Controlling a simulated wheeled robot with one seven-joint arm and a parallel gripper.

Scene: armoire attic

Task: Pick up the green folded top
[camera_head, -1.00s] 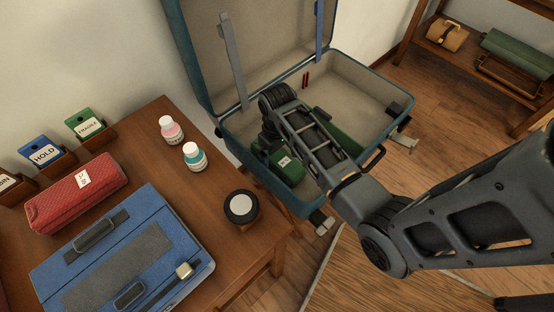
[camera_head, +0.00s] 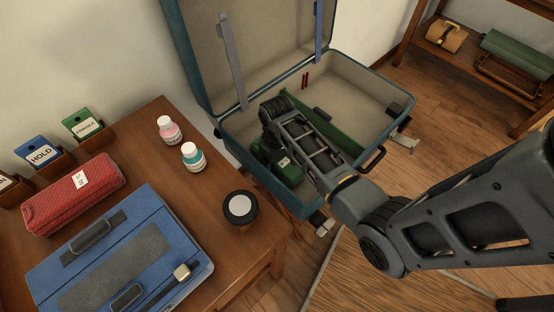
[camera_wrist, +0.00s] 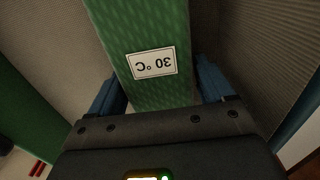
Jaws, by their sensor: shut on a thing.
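The green folded top (camera_head: 286,173) lies in the open teal suitcase (camera_head: 240,152), near its front left side. It has a white care label, which reads "30 °C" upside down in the wrist view. My gripper (camera_wrist: 160,90) is shut on the green folded top (camera_wrist: 140,35), with a blue finger on each side of it. In the head view my arm hides the fingers and part of the top. I cannot tell whether the top is clear of the suitcase floor.
A long green item (camera_head: 345,138) lies to the right in the suitcase, with small red items (camera_head: 306,80) at the back. The raised lid (camera_head: 275,40) stands behind. The wooden table at left holds bottles (camera_head: 193,156), a round black tin (camera_head: 240,207) and a blue case (camera_head: 120,255).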

